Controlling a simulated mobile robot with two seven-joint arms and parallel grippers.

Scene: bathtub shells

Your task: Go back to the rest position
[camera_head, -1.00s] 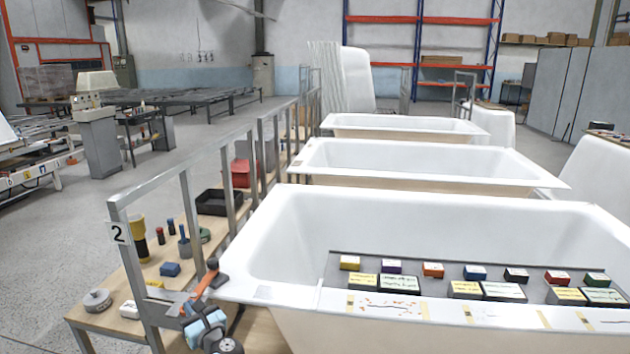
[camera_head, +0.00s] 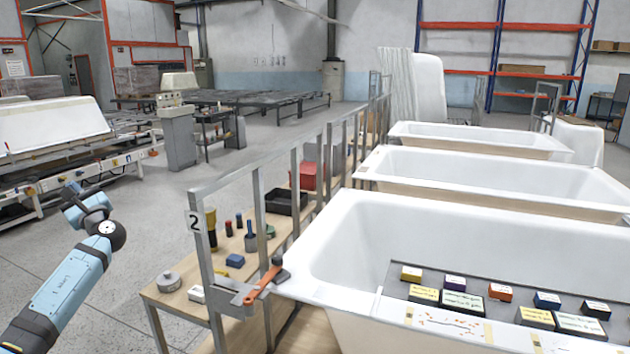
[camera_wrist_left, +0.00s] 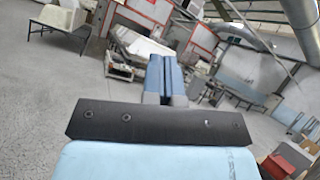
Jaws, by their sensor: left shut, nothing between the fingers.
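My left gripper (camera_head: 74,203) is at the end of my raised blue left arm, over open floor at the left of the head view. It is clear of the tubs and the wooden shelf. In the left wrist view its two blue-grey fingers (camera_wrist_left: 160,76) are pressed together with nothing between them. The gripper tilts away across the hall there. My right gripper is not in view.
The nearest white bathtub (camera_head: 340,225) holds a grey board (camera_head: 448,289) with several small coloured boxes. A metal rail (camera_head: 227,180) and a wooden shelf (camera_head: 178,297) with tools stand left of it. An orange-handled tool (camera_head: 262,284) hangs at the rail. Grey floor (camera_head: 135,215) is free.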

